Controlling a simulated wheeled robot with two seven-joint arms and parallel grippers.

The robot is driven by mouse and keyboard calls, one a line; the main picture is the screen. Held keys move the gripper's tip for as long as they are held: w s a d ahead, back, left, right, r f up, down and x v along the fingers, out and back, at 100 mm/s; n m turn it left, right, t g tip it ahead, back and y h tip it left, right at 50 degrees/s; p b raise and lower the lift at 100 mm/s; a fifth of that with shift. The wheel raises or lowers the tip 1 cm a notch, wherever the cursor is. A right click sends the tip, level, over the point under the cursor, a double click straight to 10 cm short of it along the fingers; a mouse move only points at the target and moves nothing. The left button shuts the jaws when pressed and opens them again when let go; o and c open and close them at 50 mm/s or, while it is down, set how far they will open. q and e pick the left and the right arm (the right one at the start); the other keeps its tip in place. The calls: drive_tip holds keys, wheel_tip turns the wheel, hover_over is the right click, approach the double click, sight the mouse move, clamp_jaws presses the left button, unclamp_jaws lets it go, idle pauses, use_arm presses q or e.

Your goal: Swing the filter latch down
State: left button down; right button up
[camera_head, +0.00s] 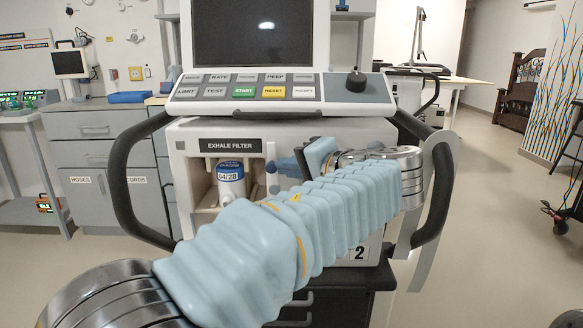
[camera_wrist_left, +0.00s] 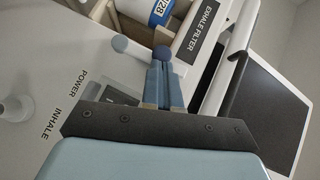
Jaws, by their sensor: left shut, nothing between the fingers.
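The ventilator (camera_head: 292,206) has an open bay marked EXHALE FILTER. A white filter with a blue cap and a 04/28 label (camera_head: 230,180) stands upright in it; part of it also shows in the wrist view (camera_wrist_left: 160,12). In the head view, my left gripper (camera_head: 281,164) is right of the filter, and my arm hides the bay's lower right. My right gripper is out of view.
Black side handles (camera_head: 125,180) flank the ventilator, and a button panel (camera_head: 270,92) with a screen sits above the bay. In the wrist view, a pale round port (camera_wrist_left: 15,107) sticks out near INHALE. Floor on the right (camera_head: 490,220) is open.

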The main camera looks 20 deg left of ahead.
sight(267, 165)
use_arm(q)
drive_tip(key=shift+a, duration=0.2)
drive_tip(key=a+h, duration=0.1)
drive_tip(key=n+h+b, duration=0.1)
drive_tip(key=a+n+h, duration=0.1)
drive_tip(key=shift+s+a+r+g, duration=0.25)
drive_tip(key=shift+s+a+g, duration=0.05)
drive_tip(key=shift+s, duration=0.05)
drive_tip(key=s+a+f+n+t+h+b, duration=0.1)
drive_tip(key=a+f+n+h+b, duration=0.1)
drive_tip(key=a+n+h+b, duration=0.2)
drive_tip(key=a+h+b, duration=0.1)
drive_tip(key=h+b, duration=0.1)
drive_tip(key=h, duration=0.1)
drive_tip(key=shift+s+a+f+n+h, duration=0.2)
drive_tip(key=shift+a+n+h, duration=0.1)
drive_tip(key=shift+a+h, duration=0.1)
drive_tip(key=shift+d, duration=0.1)
